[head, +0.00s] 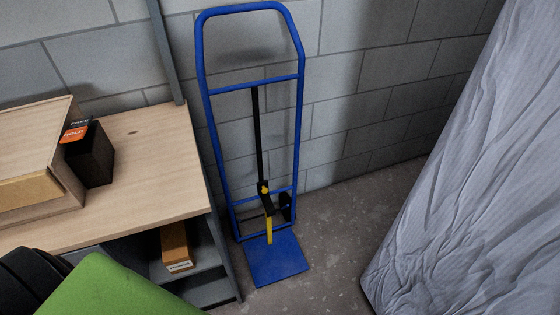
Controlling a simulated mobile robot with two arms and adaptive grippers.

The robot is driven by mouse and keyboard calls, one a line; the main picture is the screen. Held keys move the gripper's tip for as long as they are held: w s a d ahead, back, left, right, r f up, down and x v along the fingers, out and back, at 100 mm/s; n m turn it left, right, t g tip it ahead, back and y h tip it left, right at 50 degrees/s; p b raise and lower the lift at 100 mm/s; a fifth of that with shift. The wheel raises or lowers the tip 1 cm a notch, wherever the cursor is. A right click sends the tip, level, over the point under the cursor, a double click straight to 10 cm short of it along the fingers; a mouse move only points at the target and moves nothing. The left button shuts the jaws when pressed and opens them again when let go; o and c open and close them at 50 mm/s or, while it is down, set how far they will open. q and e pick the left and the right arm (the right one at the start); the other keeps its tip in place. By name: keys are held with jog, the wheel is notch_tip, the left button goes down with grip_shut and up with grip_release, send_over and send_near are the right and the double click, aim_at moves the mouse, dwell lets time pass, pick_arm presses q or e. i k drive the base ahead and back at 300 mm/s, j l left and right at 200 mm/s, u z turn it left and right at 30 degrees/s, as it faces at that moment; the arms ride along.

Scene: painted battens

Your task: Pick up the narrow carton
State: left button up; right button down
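A narrow brown carton (176,247) with a white label on its near end lies on the shelf under the wooden worktop, at the lower left of the head view. It lies lengthwise, its labelled end facing me. A dark upright box (92,157) with an orange label stands on the worktop and is also narrow. Neither of my grippers shows in the head view, and nothing is seen touching the brown carton.
The wooden worktop (150,130) overhangs the grey shelf (212,290). A wooden case (35,200) sits on its left. A blue hand truck (203,120) stands against the block wall. A wrinkled grey cover (470,180) fills the right. Bare floor (335,240) lies between.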

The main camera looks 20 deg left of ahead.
aim_at(177, 257)
jog(key=u, duration=1.8)
jog(key=k+j, duration=0.6)
jog(key=k, duration=0.15)
